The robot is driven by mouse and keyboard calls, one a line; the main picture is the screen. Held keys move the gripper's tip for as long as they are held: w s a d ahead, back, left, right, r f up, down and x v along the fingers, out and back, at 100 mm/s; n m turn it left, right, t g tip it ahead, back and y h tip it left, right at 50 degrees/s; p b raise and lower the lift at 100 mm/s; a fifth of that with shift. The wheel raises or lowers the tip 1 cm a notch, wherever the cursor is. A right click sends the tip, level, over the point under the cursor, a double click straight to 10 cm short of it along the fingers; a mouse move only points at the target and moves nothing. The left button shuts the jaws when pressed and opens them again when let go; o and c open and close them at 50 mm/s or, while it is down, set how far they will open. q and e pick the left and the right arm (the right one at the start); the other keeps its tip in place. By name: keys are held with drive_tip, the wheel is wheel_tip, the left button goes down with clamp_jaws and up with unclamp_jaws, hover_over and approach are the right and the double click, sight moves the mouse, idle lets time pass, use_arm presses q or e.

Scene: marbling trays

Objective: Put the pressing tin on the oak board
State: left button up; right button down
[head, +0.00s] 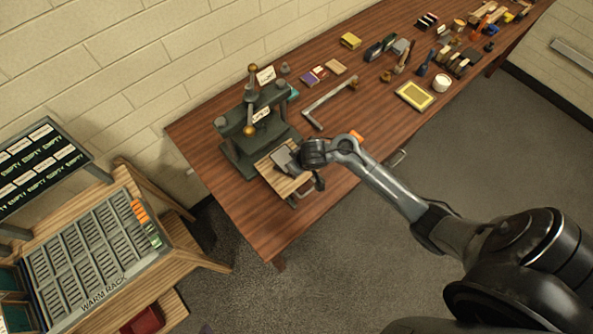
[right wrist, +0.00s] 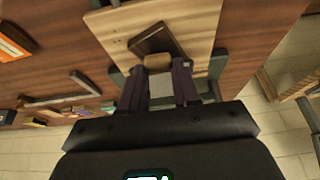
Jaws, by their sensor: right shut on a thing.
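The oak board (head: 272,173) is a pale wooden slab at the front of the dark green press. In the right wrist view, the board (right wrist: 195,25) lies beyond my fingers. The pressing tin (head: 283,157) looks like a small grey flat piece over the board. In the right wrist view, the tin (right wrist: 152,38) looks dark and sits turned at an angle to the board, with a tan block at its near side between my fingers. My right gripper (right wrist: 160,68) is shut on it. I cannot tell if the tin touches the board. My left gripper is out of view.
The green press (head: 240,155) with brass knobs stands just behind the board. A grey L-shaped bar (head: 325,105) lies to its right. Many small items fill the table's far right. A warm rack (head: 95,250) stands at lower left. The table's front corner is clear.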

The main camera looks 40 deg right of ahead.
wheel_tip(320, 180, down, 3)
drive_tip(key=shift+f+b, duration=0.1)
drive_tip(key=shift+b, duration=0.5)
drive_tip(key=shift+f, duration=0.35)
drive_tip(key=shift+f, duration=0.15)
drive_tip(key=c, duration=0.8)
unclamp_jaws()
